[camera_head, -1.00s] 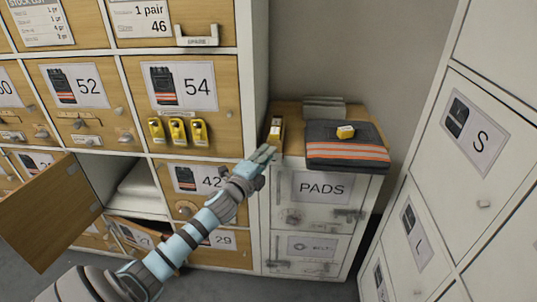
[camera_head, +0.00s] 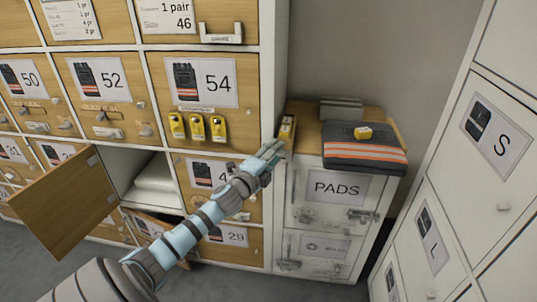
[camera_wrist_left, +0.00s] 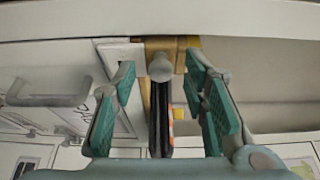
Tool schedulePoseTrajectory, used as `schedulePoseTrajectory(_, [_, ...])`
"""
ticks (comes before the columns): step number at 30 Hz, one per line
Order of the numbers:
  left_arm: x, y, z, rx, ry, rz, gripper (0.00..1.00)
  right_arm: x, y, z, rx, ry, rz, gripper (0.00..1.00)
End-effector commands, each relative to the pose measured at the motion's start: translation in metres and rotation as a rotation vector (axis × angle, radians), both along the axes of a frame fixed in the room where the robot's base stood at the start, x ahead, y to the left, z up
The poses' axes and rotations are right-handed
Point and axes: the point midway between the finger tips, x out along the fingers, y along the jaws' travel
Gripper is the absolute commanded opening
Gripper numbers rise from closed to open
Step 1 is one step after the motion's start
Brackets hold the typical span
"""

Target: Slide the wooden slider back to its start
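The wooden slider appears to be the small wood-and-yellow piece (camera_head: 287,128) on the cabinet top, beside the tall locker. In the left wrist view a wooden block (camera_wrist_left: 184,46) with a round grey knob (camera_wrist_left: 160,66) shows ahead of my left gripper (camera_wrist_left: 163,90). The teal fingers are open, one on each side of the knob, with gaps between. In the head view my left gripper (camera_head: 268,155) is just in front of and below the piece; its fingertips hide part of it. The slider's track is not clear. My right gripper is not in view.
Folded dark trousers with orange stripes (camera_head: 365,152) lie on the PADS cabinet (camera_head: 307,212), with a small yellow item (camera_head: 363,133) on top. A locker door (camera_head: 65,203) hangs open at left. White lockers (camera_head: 470,190) stand at right. The floor between is narrow.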

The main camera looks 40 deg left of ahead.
Motion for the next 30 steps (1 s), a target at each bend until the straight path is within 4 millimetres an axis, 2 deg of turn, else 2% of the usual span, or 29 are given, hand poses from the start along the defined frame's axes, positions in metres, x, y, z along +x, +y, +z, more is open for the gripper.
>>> schedulePoseTrajectory(4, [-0.023,-0.005,-0.001,0.007,0.003,-0.003,0.4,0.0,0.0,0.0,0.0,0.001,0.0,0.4])
schedulePoseTrajectory(12, [-0.095,-0.018,-0.001,0.009,0.006,-0.006,0.4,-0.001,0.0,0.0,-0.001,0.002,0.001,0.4])
schedulePoseTrajectory(15, [-0.109,-0.019,-0.001,0.006,0.004,0.0,0.4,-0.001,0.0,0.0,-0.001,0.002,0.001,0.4])
schedulePoseTrajectory(19, [-0.115,-0.021,0.0,0.001,0.0,0.0,0.4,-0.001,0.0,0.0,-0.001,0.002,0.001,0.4])
schedulePoseTrajectory(30, [-0.115,-0.02,0.0,0.0,-0.001,0.001,0.4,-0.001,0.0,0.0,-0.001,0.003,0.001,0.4])
